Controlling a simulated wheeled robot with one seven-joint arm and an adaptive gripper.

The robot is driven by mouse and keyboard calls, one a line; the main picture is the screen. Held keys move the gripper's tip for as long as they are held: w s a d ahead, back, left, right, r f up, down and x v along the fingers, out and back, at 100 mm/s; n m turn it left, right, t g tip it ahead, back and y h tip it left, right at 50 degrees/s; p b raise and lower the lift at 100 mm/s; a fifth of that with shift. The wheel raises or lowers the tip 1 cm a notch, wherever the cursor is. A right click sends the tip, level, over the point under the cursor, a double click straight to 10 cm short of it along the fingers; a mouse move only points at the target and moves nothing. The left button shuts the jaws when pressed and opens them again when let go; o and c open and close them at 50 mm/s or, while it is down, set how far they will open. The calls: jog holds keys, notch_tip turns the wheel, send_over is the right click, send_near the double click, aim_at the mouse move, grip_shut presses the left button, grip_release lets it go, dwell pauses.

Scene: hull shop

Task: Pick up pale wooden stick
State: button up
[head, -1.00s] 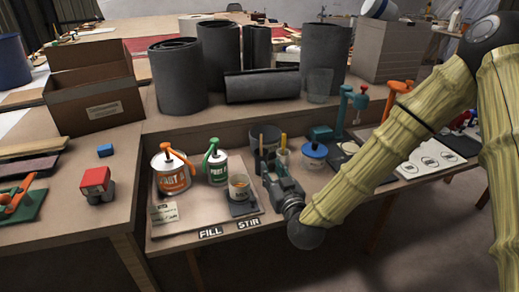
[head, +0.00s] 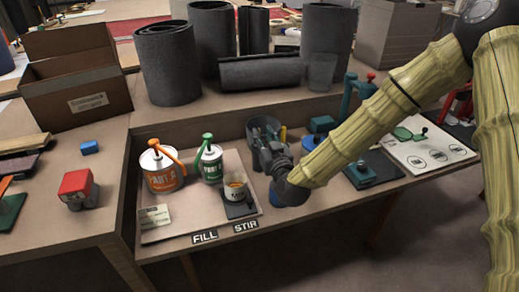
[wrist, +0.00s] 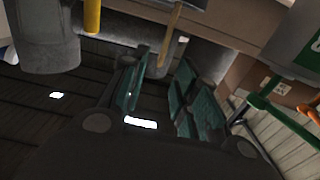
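The pale wooden stick (wrist: 171,34) shows in the wrist view as a thin tan strip slanting down from the top edge. Its lower visible end lies at the gap between my fingertips. My gripper (wrist: 157,88) has dark fingers with teal pads, set apart with a gap between them; I see no clear contact with the stick. In the head view my gripper (head: 263,149) is in front of the dark grey cup (head: 266,123) at the back of the work board. I cannot make out the stick there; the gripper and arm cover that area.
An orange-labelled can (head: 162,170) and a green-labelled can (head: 208,163) stand left of the gripper. A small cup (head: 235,187) stands on a dark pad in front. A yellow handle (wrist: 92,16) is near the stick.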

aim_at(259, 130)
jog(key=x, duration=0.5)
jog(key=shift+f+b, duration=0.15)
jog(key=shift+b, duration=0.15)
jog(key=shift+c, duration=0.4)
grip_shut()
